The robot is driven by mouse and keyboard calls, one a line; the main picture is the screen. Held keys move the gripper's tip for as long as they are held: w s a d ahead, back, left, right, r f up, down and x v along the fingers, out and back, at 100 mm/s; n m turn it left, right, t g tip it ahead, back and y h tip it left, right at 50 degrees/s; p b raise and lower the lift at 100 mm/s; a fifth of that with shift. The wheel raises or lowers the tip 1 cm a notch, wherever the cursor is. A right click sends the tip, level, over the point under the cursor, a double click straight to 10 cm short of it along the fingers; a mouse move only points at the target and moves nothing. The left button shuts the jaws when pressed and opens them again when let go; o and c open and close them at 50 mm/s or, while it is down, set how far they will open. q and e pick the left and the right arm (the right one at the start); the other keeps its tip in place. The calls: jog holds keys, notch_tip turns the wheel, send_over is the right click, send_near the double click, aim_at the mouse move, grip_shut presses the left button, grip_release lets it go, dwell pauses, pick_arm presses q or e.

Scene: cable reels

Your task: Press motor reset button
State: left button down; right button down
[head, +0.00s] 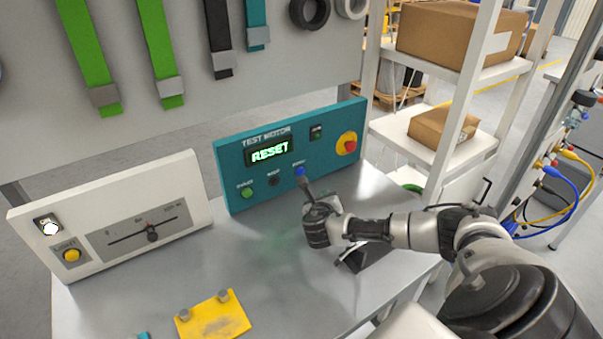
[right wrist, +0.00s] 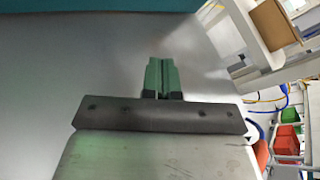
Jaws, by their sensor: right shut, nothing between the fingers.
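The teal test motor panel (head: 225,165) stands at the back of the metal table, and its display (head: 269,150) shows green text reading "RESET". Below the display are a green button (head: 247,192), a black button (head: 274,180) and a blue button (head: 299,171) under a small label. My right gripper (head: 304,182) is shut and empty, its tip right at the blue button; I cannot tell whether they touch. In the right wrist view its green fingers (right wrist: 162,76) are together. The teal panel edge (right wrist: 110,6) shows at the top there. My left gripper is not in view.
A red emergency knob on yellow (head: 347,143) and a small switch (head: 316,132) sit on the panel's right side. A white panel (head: 100,215) with a slider stands left. A yellow plate (head: 213,318) lies at the front. Shelves with boxes (head: 443,130) stand right.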

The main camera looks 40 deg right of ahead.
aim_at(301, 172)
jog(key=shift+w+d+f, duration=0.1)
jog(key=shift+w+f, duration=0.1)
jog(key=shift+w, duration=0.15)
jog(key=w+b, duration=0.1)
jog(key=w, duration=0.1)
jog(key=w+b, duration=0.4)
jog(key=shift+w+d, duration=0.25)
jog(key=shift+d, duration=0.05)
jog(key=shift+w+d+r+b, duration=0.15)
jog(key=shift+w+b, duration=0.3)
jog(key=shift+w, duration=0.3)
dwell(0.8)
jog(key=shift+w, duration=0.1)
jog(key=shift+w, duration=0.3)
